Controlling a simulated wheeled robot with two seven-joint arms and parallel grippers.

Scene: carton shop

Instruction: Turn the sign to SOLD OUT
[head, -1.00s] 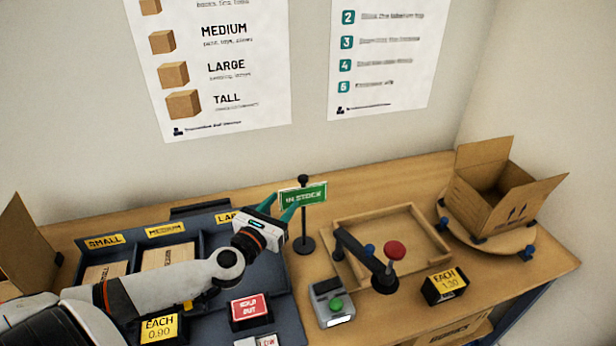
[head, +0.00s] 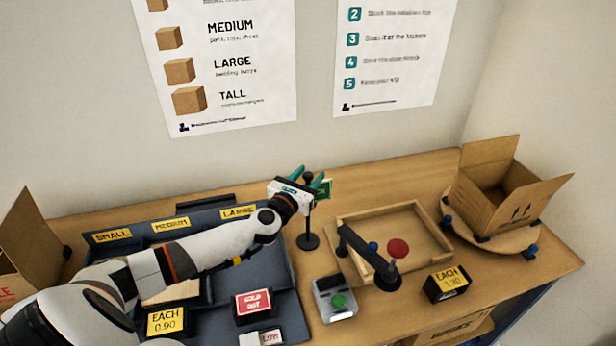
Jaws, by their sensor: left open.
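The green sign (head: 325,189) hangs from a black post (head: 309,222) on a round base near the middle of the bench. Only its right end shows; my gripper hides the rest, so its wording cannot be read now. My left gripper (head: 310,178) is open at the sign's left part and the top of the post, with its teal fingers pointing up and right. I cannot tell whether the fingers touch the sign. My right gripper is not in view.
A red SOLD OUT block (head: 254,305) sits on the dark tray (head: 288,325).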

